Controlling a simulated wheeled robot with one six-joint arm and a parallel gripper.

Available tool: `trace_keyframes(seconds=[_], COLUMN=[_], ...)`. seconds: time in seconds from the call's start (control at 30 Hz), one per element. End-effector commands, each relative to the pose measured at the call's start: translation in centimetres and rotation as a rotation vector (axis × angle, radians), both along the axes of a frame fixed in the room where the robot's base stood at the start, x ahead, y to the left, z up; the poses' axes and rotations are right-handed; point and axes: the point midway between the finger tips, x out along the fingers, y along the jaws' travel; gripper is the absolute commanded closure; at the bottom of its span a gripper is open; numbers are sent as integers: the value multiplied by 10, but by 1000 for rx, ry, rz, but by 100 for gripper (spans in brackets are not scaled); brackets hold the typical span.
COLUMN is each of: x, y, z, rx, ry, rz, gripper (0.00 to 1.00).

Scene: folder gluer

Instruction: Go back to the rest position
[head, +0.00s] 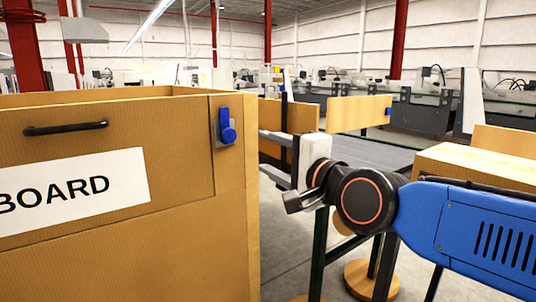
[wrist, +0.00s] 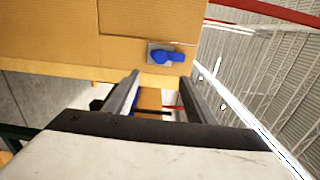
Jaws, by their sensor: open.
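My gripper (wrist: 158,88) is open and empty in the wrist view, its two dark fingers apart with nothing between them. In the head view my gripper (head: 290,188) is at the end of my blue arm, to the right of a large cardboard-brown box (head: 120,215). The box has a black handle (head: 66,128), a white label reading "BOARD" (head: 72,190) and a blue latch (head: 227,130) on its front. The latch also shows in the wrist view (wrist: 165,56), beyond the fingertips. The gripper appears apart from the box and latch.
A conveyor line (head: 365,153) with upright brown panels (head: 358,113) runs behind my arm. A brown box (head: 480,165) stands at the right, close behind my arm. Grey machines (head: 425,105) and red columns (head: 399,40) stand farther back. Some grey floor (head: 285,255) is clear between the big box and the stands.

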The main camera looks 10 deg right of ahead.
Motion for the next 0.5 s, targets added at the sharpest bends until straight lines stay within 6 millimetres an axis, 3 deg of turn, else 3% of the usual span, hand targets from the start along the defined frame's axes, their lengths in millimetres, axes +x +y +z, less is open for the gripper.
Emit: trace_keyframes(seconds=[0.17, 0.33, 0.5], x=[-1, -13, -46], y=[-8, -38, -82], z=[-23, -97, -182], rx=[-119, -494, -913], ry=[28, 129, 279], rz=[-5, 19, 129], gripper=[50, 50, 50])
